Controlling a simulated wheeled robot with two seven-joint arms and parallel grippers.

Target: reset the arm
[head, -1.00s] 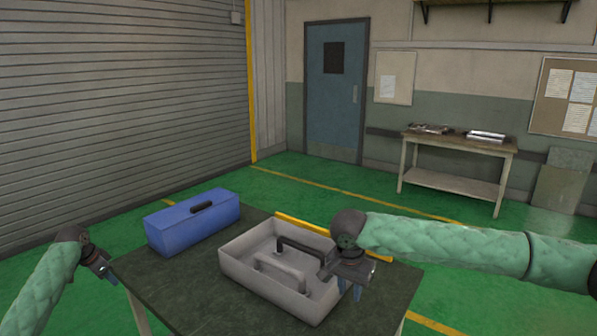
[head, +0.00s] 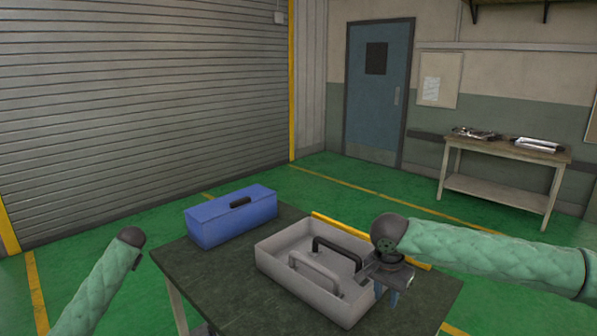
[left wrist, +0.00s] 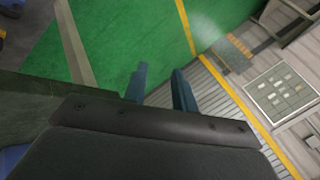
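My left arm (head: 100,285) comes in at the lower left of the head view, left of the work table; its gripper is hidden there. In the left wrist view, my left gripper (left wrist: 160,85) shows two blue fingers apart with nothing between them. My right gripper (head: 387,294) is at the right end of the grey tray (head: 290,285), pointing down. Its two fingers look apart and empty; I cannot tell whether they touch the tray. A black handle (head: 338,250) and a grey handle (head: 313,270) stand in the tray.
A blue toolbox (head: 228,220) stands on the dark work table (head: 190,275), left of the tray. A wooden bench (head: 500,190) with metal parts on it stands at the back right. A roller shutter (head: 130,100) fills the left.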

